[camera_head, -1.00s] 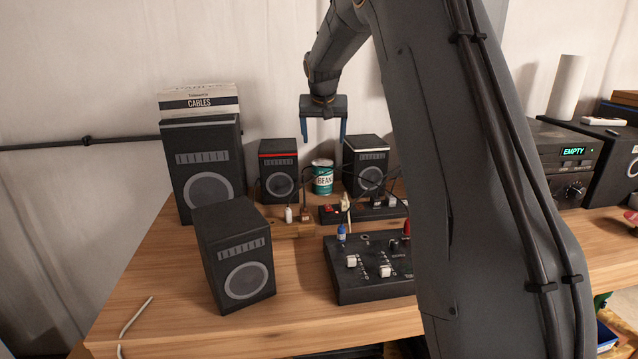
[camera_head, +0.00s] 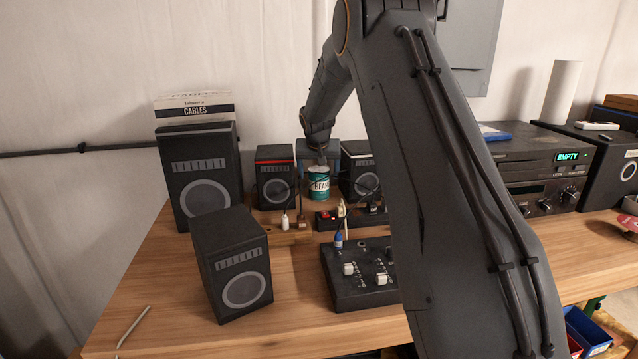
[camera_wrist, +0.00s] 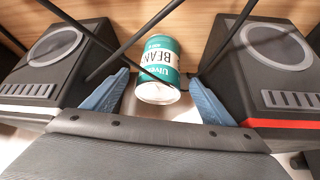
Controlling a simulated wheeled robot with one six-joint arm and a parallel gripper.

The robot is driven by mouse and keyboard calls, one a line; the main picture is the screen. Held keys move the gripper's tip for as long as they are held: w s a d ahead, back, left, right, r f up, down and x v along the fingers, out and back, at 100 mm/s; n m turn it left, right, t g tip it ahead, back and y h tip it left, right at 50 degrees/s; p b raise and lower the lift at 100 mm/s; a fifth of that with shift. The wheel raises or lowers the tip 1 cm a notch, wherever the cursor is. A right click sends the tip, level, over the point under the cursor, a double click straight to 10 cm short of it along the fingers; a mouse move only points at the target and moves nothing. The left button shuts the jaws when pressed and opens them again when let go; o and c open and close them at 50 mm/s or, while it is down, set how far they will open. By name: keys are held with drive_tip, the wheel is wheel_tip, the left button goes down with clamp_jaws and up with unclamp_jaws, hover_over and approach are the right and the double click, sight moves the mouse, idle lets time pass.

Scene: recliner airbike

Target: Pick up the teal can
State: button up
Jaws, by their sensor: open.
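The teal can (camera_head: 319,184) has a white band lettered "BEANS" and stands on the wooden table between two small black speakers. In the wrist view the can (camera_wrist: 159,66) appears between the two blue fingers, with its pale top toward my gripper. My gripper (camera_head: 319,163) is low over the can in the head view. In the wrist view my gripper (camera_wrist: 160,90) is open, one finger on each side of the can, with no clear contact visible.
A red-trimmed speaker (camera_head: 275,178) and a white-trimmed speaker (camera_head: 358,170) flank the can closely. A power strip (camera_head: 350,218) with cables and a black mixer (camera_head: 355,282) stand in front. Dark cables cross near the can. The front-left table has clear room.

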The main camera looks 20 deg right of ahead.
sight(319, 191)
drive_tip(key=shift+p+x, duration=0.75)
drive_tip(key=shift+x, duration=1.95)
drive_tip(key=shift+c, duration=0.4)
drive_tip(key=c, duration=1.4)
